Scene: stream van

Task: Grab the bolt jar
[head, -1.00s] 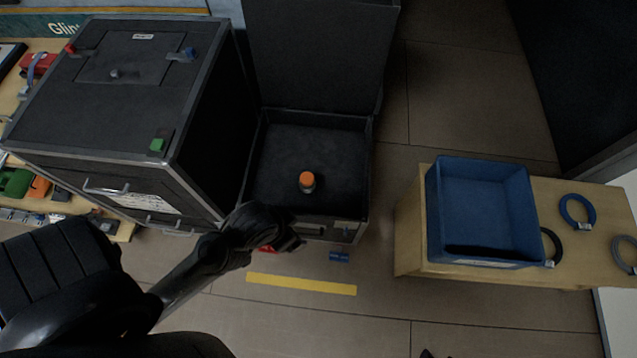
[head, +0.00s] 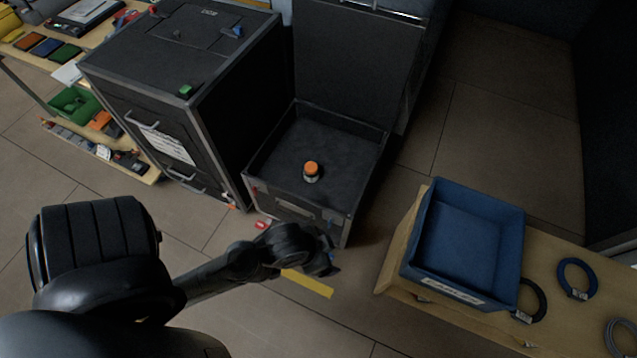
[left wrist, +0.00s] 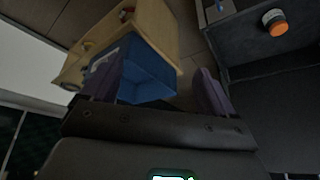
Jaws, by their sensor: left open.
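The bolt jar (head: 312,172) is a small clear jar with an orange lid. It stands upright on the dark floor of an open black case (head: 277,172). The jar also shows in the left wrist view (left wrist: 275,22), near the top right corner. My left gripper (head: 332,262) is outside the case, by its front right corner, apart from the jar. In the left wrist view its two fingers (left wrist: 155,90) are spread with nothing held between them. My right gripper is in neither view.
The case's raised lid (head: 355,60) stands behind it. A closed black cabinet (head: 180,80) is to the left. A blue bin (head: 465,235), empty, sits on a wooden table (head: 400,250) at right, beside cable coils (head: 577,279). Open floor lies in front, with a yellow strip (head: 308,284).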

